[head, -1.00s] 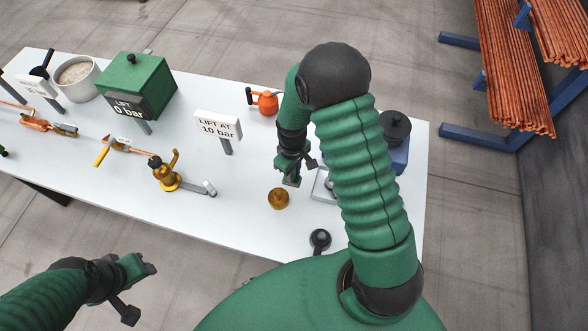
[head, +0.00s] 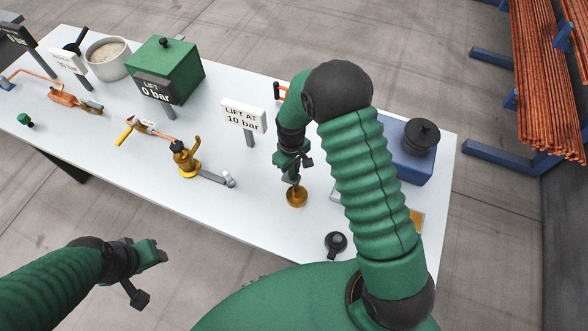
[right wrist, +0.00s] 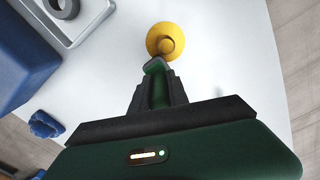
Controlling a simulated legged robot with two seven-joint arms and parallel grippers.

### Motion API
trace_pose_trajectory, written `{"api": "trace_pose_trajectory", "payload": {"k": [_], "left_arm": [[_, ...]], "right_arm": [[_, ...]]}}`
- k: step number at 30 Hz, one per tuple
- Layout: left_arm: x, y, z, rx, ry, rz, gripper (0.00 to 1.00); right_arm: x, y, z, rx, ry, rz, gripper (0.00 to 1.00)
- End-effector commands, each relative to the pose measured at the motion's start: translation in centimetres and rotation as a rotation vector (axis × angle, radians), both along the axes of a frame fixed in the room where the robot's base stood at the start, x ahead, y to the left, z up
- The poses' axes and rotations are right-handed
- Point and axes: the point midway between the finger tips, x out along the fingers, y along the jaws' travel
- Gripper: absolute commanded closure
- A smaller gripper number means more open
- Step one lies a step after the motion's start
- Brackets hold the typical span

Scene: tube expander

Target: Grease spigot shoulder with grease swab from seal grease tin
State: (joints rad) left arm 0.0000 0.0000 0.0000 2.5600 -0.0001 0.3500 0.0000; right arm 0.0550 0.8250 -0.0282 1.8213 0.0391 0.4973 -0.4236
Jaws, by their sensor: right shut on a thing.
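The round gold tin (head: 297,199), which I take for the seal grease tin, stands on the white table below my right gripper (head: 292,178). In the right wrist view the tin (right wrist: 163,31) is yellow, just beyond the fingertips. My right gripper (right wrist: 157,68) is shut on a slim thing, probably the grease swab; its tip is at or over the tin, and I cannot tell whether it touches. A brass fitting (head: 185,160) with a grey arm stands to the left; I cannot tell whether it bears the spigot shoulder. My left gripper (head: 150,262) is off the table's front, its jaws unclear.
A dark lidded pot (head: 422,137) stands on a blue block (head: 412,166) at the right. A small black knobbed thing (head: 336,243) lies near the front edge. A "LIFT AT 10 bar" sign (head: 244,116) stands behind the tin. A green box (head: 165,68) stands farther back.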

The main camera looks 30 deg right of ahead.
Motion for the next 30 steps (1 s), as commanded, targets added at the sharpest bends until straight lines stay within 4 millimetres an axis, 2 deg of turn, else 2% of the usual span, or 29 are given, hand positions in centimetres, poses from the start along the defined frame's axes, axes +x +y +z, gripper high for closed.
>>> {"api": "trace_pose_trajectory", "payload": {"k": [6,30], "left_arm": [[0.0,0.0,0.0,0.000,0.000,0.000,0.54],[0.0,0.0,-0.3,0.000,0.000,0.000,0.54]], "right_arm": [[0.0,-0.1,-1.5,0.001,0.001,-0.001,1.00],[0.0,-0.1,-1.9,0.001,0.000,-0.001,1.00]]}}
